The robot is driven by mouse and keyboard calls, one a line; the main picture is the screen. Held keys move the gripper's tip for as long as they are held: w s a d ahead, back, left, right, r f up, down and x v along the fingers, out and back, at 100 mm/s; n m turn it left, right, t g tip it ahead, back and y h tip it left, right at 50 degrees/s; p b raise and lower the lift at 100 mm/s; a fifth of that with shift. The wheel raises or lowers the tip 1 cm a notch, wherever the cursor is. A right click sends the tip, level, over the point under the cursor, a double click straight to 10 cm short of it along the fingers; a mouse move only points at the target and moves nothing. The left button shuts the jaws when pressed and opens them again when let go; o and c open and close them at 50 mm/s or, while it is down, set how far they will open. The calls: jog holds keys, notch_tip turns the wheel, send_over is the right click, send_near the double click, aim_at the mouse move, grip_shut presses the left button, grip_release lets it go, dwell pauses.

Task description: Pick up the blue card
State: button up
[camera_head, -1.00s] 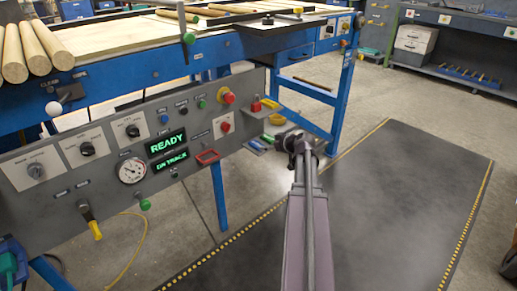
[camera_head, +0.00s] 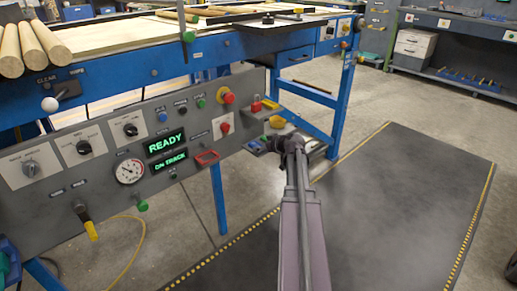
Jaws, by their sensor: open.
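A small group of flat coloured pieces lies at the right end of the grey control panel, just left of my gripper. A small bluish piece (camera_head: 258,147) among them may be the blue card, but it is too small to be sure. My gripper (camera_head: 285,144) is at the far end of my arm, right beside these pieces and seen from behind. Its fingers are mostly hidden by my own wrist. It appears to hold nothing, and its jaws are open.
The grey control panel (camera_head: 190,195) with knobs, gauge and green displays hangs below the blue workbench (camera_head: 110,85). A blue bench leg (camera_head: 345,100) stands behind. The dark mat (camera_head: 400,210) is clear.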

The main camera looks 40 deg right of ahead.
jog(key=shift+b+x, duration=0.3)
jog(key=shift+x, duration=0.85)
jog(key=c, duration=1)
